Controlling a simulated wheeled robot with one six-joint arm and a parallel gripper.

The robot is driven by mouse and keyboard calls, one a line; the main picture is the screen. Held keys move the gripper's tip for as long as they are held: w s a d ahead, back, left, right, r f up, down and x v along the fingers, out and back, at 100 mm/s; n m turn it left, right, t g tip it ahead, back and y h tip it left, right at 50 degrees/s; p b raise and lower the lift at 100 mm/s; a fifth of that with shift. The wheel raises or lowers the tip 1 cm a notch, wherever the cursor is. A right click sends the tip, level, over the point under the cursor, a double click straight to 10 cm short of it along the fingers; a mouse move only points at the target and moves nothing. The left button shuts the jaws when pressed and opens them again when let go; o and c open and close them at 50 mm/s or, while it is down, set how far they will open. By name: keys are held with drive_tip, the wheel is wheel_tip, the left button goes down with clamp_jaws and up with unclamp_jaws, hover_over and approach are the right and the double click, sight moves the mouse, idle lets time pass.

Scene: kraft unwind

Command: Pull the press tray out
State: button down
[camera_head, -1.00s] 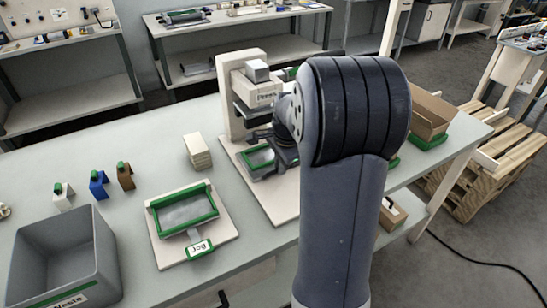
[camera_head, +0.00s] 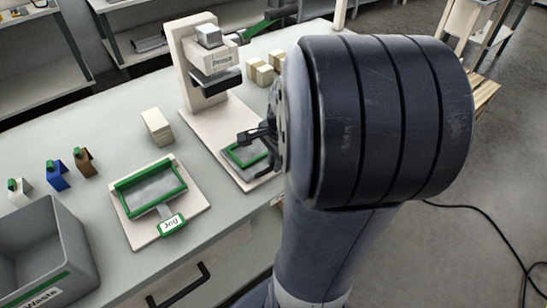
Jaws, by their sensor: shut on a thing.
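The press (camera_head: 205,58) is a cream frame with a grey head, standing on a pale base plate on the bench. The press tray (camera_head: 245,153) is a small green-rimmed tray at the near end of that plate, clear of the space under the press head. My gripper (camera_head: 257,137) is at the tray's right side, shut on the tray. The exact grip point is partly hidden by my own arm, which covers the right of the view.
A green-rimmed jog tray (camera_head: 152,188) sits on a board to the left. A grey waste bin (camera_head: 40,252) stands at the lower left. Small coloured holders (camera_head: 57,175) stand at the left.

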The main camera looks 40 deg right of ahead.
drive_tip(key=c, duration=1.5)
unclamp_jaws()
drive_tip(key=shift+o, duration=0.2)
drive_tip(key=shift+r, duration=0.1)
wheel_tip(320, 180, up, 10)
drive_tip(key=s+p, duration=0.1)
drive_tip(key=s, duration=0.1)
drive_tip(key=shift+r, duration=0.25)
drive_tip(key=shift+d, duration=0.1)
drive_tip(key=f, duration=0.3)
drive_tip(key=w+f, duration=0.1)
drive_tip(key=f, duration=0.3)
drive_tip(key=w+f+b, duration=0.1)
drive_tip(key=f, duration=0.2)
drive_tip(key=shift+f, duration=0.2)
drive_tip(key=shift+w+f, duration=0.2)
drive_tip(key=shift+w, duration=0.3)
